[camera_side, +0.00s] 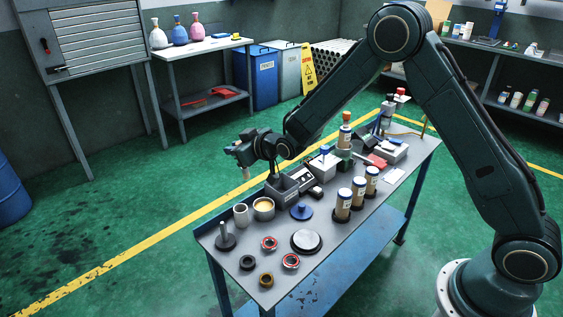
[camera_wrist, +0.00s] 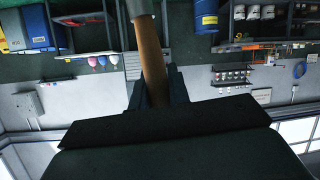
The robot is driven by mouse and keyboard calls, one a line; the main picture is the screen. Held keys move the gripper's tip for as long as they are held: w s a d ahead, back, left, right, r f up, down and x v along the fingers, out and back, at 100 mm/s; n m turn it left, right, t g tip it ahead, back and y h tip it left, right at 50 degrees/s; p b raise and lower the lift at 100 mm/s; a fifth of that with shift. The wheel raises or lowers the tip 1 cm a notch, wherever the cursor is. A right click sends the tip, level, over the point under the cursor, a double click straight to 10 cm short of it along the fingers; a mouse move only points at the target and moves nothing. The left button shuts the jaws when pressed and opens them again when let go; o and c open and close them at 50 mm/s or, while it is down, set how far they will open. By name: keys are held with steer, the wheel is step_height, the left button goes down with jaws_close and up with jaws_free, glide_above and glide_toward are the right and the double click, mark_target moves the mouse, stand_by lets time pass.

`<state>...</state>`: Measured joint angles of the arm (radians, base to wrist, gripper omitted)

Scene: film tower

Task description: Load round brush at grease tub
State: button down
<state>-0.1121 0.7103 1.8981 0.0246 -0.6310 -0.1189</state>
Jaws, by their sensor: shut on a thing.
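My gripper (camera_side: 239,151) is shut on the round brush, in the air beyond the left end of the bench and above bench height. In the side view the brush (camera_side: 246,173) is a small pale shape hanging below the jaws. In the wrist view the brush (camera_wrist: 151,60) shows a brown handle between the dark fingers (camera_wrist: 156,88), with a grey metal collar at the top edge; its bristles are out of frame. The grease tub (camera_side: 263,208), a round tin with yellow grease, stands on the bench, lower and right of the gripper, apart from the brush.
A pale cup (camera_side: 241,214) stands just left of the tub. A grey holder box (camera_side: 281,187) is behind it. A blue lidded part (camera_side: 301,211), a black disc (camera_side: 306,241), several rings and an upright post (camera_side: 225,236) sit nearby. Brown-and-white cylinders (camera_side: 343,205) stand to the right.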

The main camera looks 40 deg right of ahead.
step_height(320, 180, down, 6)
steer(key=s+d+n+h, duration=0.1)
steer(key=d, duration=0.1)
steer(key=shift+s+d+n, duration=0.3)
steer(key=shift+d+n, duration=0.05)
steer(key=shift+n, duration=0.05)
steer(key=shift+f, duration=0.15)
steer(key=shift+f, duration=2.9)
steer(key=shift+f, duration=0.6)
steer(key=shift+r, duration=3.55)
